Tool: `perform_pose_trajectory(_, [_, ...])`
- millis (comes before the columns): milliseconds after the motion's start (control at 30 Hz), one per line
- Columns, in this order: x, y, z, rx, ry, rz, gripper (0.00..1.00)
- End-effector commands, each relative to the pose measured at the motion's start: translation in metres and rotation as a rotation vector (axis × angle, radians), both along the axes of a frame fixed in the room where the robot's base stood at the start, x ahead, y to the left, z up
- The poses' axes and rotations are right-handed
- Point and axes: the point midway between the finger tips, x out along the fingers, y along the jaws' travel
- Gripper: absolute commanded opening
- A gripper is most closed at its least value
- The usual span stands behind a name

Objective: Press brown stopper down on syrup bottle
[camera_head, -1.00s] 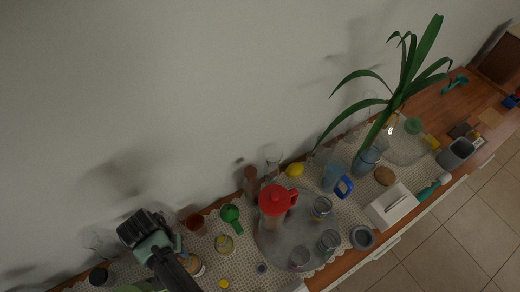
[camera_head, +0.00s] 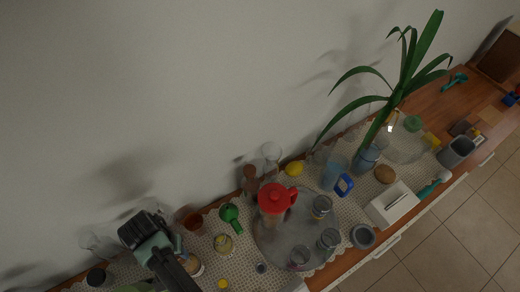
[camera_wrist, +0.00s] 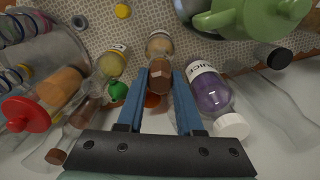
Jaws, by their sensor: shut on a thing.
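In the wrist view, the brown stopper (camera_wrist: 160,82) sits between my two blue fingers, at the mouth of a small bottle with a pale label (camera_wrist: 160,44), which appears to be the syrup bottle. My gripper (camera_wrist: 161,73) is shut on the stopper. The stopper looks in line with the bottle neck; how deep it sits cannot be told. In the head view, my dark gripper (camera_head: 146,230) is at the lower left, and the fingertips and stopper cannot be made out there.
A purple juice bottle with a white cap (camera_wrist: 210,95) stands close right of my fingers. A yellow-filled bottle (camera_wrist: 112,62) is close left. A red-lidded jug (camera_head: 275,200) stands on a round tray (camera_head: 264,245). A green pot (camera_wrist: 255,18) is at the upper right.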

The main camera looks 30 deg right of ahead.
Motion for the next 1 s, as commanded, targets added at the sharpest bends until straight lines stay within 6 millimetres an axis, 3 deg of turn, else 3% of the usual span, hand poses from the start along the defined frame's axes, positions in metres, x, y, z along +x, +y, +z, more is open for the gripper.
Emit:
perform_pose_trajectory(167, [0.0,0.0001,-0.0045,0.0,0.0,0.0,0.0])
perform_pose_trajectory(200, [0.0001,0.0001,-0.0046,0.0,0.0,0.0,0.37])
perform_pose_trajectory(400, [0.0,0.0001,-0.004,0.0,0.0,0.0,0.7])
perform_pose_trajectory(600, [0.0,0.0,-0.0039,0.0,0.0,0.0,0.7])
perform_pose_trajectory(700, [-0.0001,-0.0001,-0.004,0.0,0.0,0.0,0.53])
perform_pose_trajectory(1000, [-0.0001,-0.0001,-0.0027,0.0,0.0,0.0,0.53])
